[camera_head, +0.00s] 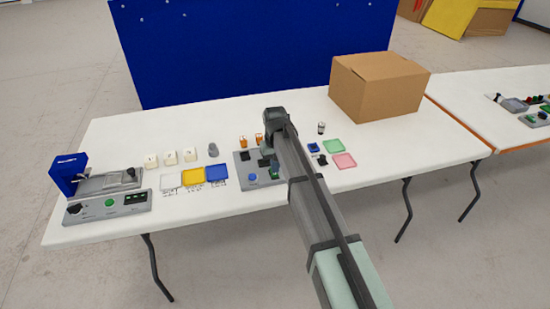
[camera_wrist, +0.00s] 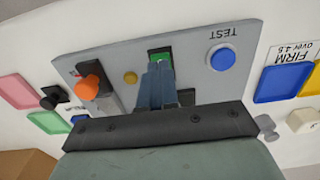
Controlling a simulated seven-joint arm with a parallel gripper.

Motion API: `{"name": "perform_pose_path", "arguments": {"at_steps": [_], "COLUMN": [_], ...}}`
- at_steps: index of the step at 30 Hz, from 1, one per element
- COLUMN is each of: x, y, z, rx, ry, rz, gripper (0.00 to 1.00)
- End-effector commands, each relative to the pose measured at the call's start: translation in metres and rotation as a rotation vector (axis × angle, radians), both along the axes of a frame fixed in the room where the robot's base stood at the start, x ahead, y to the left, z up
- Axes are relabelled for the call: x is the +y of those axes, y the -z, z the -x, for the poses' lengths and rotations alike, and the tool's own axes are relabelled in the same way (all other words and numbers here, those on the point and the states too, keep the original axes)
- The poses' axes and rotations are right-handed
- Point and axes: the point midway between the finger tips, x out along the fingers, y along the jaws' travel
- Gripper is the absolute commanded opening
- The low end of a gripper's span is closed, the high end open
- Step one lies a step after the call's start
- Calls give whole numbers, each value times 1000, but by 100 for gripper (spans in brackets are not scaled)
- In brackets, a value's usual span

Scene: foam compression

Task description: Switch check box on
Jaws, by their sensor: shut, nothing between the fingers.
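The grey check box panel (camera_head: 243,159) lies on the table below my arm's end. In the wrist view the panel (camera_wrist: 203,83) fills the upper middle, with a round blue button (camera_wrist: 221,58) beside the word TEST, upside down. A green switch-like part (camera_wrist: 160,57) shows just past my fingertips, partly hidden by them. An orange knob (camera_wrist: 91,86) and a small yellow round part (camera_wrist: 130,78) are to its left. My gripper (camera_wrist: 157,72) is shut and empty, at or just above the green part; I cannot tell whether they touch.
A grey machine with a blue head (camera_head: 68,174) stands at the left table end. White blocks (camera_head: 170,158) and white, yellow and blue trays (camera_head: 193,177) lie between. Green and pink trays (camera_head: 344,161) and a cardboard box (camera_head: 380,88) are to the right.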

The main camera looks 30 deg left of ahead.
Motion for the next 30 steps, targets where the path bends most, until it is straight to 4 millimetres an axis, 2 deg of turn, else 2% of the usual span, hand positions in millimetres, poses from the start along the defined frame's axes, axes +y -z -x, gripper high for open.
{"name": "perform_pose_path", "arguments": {"at_steps": [6,17,30], "x": [0,-1,-3], "y": [10,11,23], "z": [0,1,3], "rx": [-1,-4,-64], "ry": [0,0,0], "rz": [-1,-4,-64], "gripper": [0,0,0]}}
